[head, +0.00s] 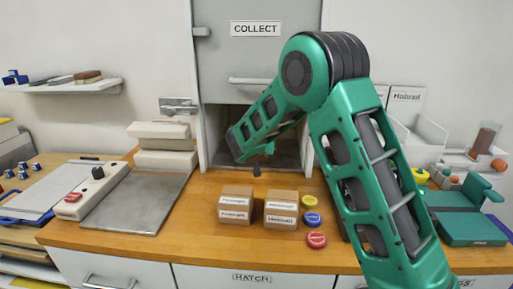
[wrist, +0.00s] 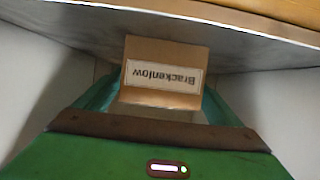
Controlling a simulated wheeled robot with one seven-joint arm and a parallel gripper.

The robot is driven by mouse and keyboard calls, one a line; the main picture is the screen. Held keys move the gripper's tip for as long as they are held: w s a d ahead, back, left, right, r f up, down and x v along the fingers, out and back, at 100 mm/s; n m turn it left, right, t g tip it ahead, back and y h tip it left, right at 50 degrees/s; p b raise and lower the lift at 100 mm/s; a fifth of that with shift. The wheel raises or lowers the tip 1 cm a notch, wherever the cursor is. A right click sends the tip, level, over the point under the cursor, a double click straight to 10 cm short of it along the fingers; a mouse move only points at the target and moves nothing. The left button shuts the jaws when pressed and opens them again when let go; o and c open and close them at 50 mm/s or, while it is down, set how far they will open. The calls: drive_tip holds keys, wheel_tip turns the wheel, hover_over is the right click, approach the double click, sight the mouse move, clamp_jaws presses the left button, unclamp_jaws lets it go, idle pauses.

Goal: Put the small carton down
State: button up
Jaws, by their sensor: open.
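The small carton (wrist: 160,52), brown with a white label reading "Brackenlow" upside down, shows in the wrist view. It is between the two teal fingers of my gripper (wrist: 155,92), which stand apart on either side of it. A gap shows at the right finger; contact at the left is unclear. A grey metal surface (wrist: 60,35) lies beside the carton; I cannot tell whether the carton rests on it. In the head view my green arm reaches into the hatch opening (head: 287,150) under the COLLECT sign, and the carton and fingertips are hidden there.
Labelled brown cartons (head: 236,205) stand in front of the hatch, with yellow, blue and red discs (head: 317,240) to their right. A grey plate (head: 130,205) lies left. A green device (head: 465,215) stands right. The hatch side walls leave little room.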

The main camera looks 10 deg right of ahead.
drive_tip(key=v, duration=0.8)
drive_tip(key=shift+s+a+r, duration=0.1)
drive_tip(key=shift+s+r, duration=0.05)
drive_tip(key=shift+s, duration=0.15)
drive_tip(key=s+d+r+m+g+y, duration=0.1)
drive_tip(key=s+d+r+g, duration=0.15)
drive_tip(key=s, duration=0.55)
drive_tip(key=s+d+r+g+y, duration=0.1)
drive_tip(key=s+d, duration=0.2)
drive_tip(key=s, duration=0.5)
drive_tip(key=s+d+r+m+g+y, duration=0.1)
drive_tip(key=s+d+r, duration=0.15)
drive_tip(key=s, duration=0.55)
drive_tip(key=s+d+f+g, duration=0.1)
drive_tip(key=s+d+f, duration=0.1)
drive_tip(key=s, duration=0.3)
drive_tip(key=s+d+f+g, duration=0.1)
drive_tip(key=s+d+g, duration=0.1)
drive_tip(key=s+d, duration=0.3)
drive_tip(key=s+d+f+g, duration=0.2)
drive_tip(key=s+d, duration=0.1)
drive_tip(key=s, duration=0.4)
drive_tip(key=shift+d+f, duration=0.2)
drive_tip(key=shift+f, duration=0.1)
drive_tip(key=s+d+f+g+y, duration=0.1)
drive_tip(key=s+d+f+g, duration=0.1)
drive_tip(key=s, duration=1)
drive_tip(key=shift+f+m+g, duration=0.4)
drive_tip(key=shift+f+g, duration=0.1)
drive_tip(key=shift+g, duration=0.15)
